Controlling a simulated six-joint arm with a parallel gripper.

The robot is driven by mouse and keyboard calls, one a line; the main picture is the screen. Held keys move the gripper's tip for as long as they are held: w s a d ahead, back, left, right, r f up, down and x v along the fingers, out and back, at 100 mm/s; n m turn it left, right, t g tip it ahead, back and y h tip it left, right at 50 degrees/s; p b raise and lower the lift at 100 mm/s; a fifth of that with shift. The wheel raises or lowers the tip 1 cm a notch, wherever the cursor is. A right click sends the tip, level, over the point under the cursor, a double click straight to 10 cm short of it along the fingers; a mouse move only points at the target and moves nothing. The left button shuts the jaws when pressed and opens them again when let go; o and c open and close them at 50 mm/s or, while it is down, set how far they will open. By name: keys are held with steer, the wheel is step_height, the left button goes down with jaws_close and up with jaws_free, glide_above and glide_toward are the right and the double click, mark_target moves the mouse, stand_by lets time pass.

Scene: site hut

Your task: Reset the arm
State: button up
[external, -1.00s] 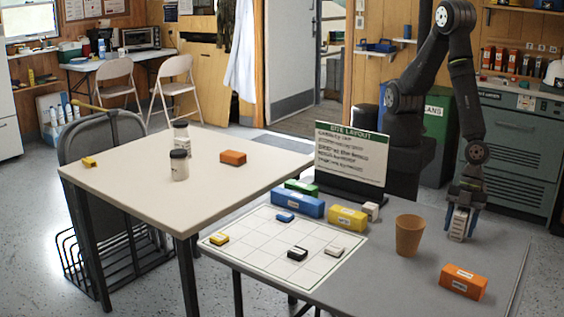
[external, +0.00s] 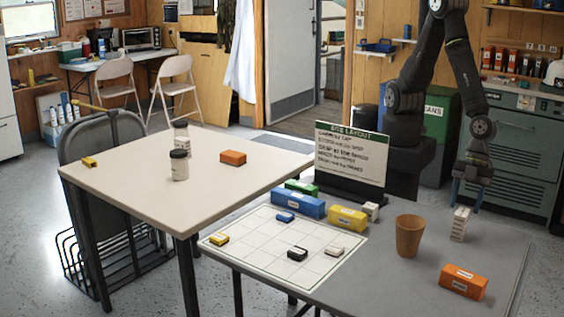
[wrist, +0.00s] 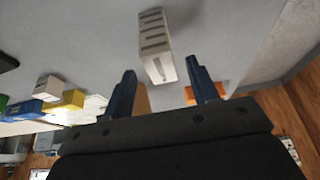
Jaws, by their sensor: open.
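My gripper (external: 467,195) hangs above the right part of the grey table (external: 395,285), fingers pointing down, open and empty. A white block with dark markings (external: 460,223) stands upright on the table just below and apart from the fingers. In the wrist view the same white block (wrist: 156,48) shows beyond the gap between the two blue fingers of my gripper (wrist: 165,92).
A tan cup (external: 409,236) and an orange block (external: 463,282) stand near the white block. The air around my gripper is clear.

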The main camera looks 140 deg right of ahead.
mark_target(462, 213)
steer(key=v, duration=0.6)
steer(key=x, duration=1.2)
steer(key=shift+f, duration=0.3)
steer(key=shift+w, duration=0.15)
step_height(462, 213, up, 4)
steer(key=shift+f, duration=0.1)
steer(key=shift+d+r, duration=0.2)
steer(key=shift+d, duration=0.1)
steer(key=shift+o, duration=0.3)
